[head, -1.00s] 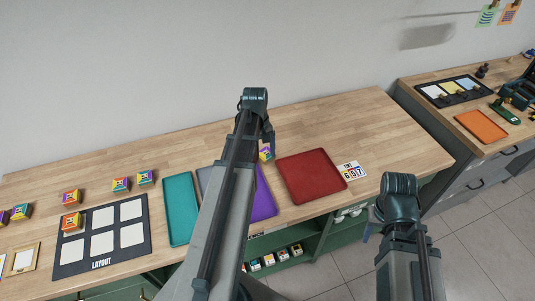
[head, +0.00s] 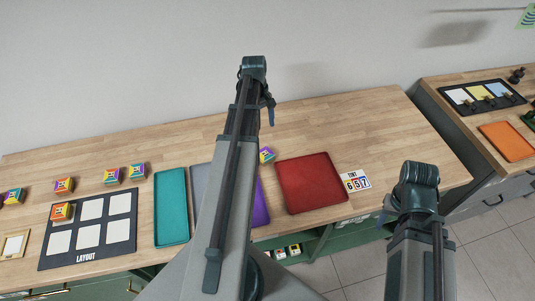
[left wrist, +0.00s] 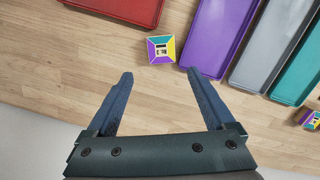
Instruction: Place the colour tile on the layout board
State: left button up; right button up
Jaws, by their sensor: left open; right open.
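A multi-coloured tile block (head: 266,155) with yellow, purple, teal and orange faces sits on the wooden bench between the purple and red trays, partly hidden by my left arm in the head view. In the left wrist view the block (left wrist: 161,49) lies just beyond and between my open, empty fingertips (left wrist: 158,78), apart from them. My left gripper (head: 269,108) hangs over the bench, behind the block. The dark layout board (head: 88,257) lies at the left, with an orange-topped tile on its upper left cell; its other cells are bare white. My right gripper (head: 383,218) is mostly hidden beside its wrist, off the bench front.
Teal (head: 171,206), grey (head: 200,187), purple (head: 260,205) and red (head: 311,183) trays line the bench front. Several similar blocks (head: 111,175) stand behind the board. A number card (head: 355,181) lies right of the red tray.

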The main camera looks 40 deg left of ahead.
pick_arm(q)
jog(key=b, duration=0.8)
send_over(265, 153)
jog(key=f, duration=0.8)
jog(key=shift+w+a+f, duration=0.2)
jog(key=shift+w+f, duration=0.05)
jog(key=shift+f, duration=0.05)
jog(key=f+b, duration=0.1)
jog(key=b, duration=0.1)
jog(key=f+b, duration=0.1)
jog(key=f, duration=0.1)
jog(key=f+b, duration=0.2)
jog(key=shift+s+d+f+b, duration=0.1)
jog(key=shift+s+d+b, duration=0.1)
jog(key=shift+s+b, duration=0.1)
pick_arm(e)
notch_tip(265, 153, down, 14)
jog(key=shift+r, duration=0.2)
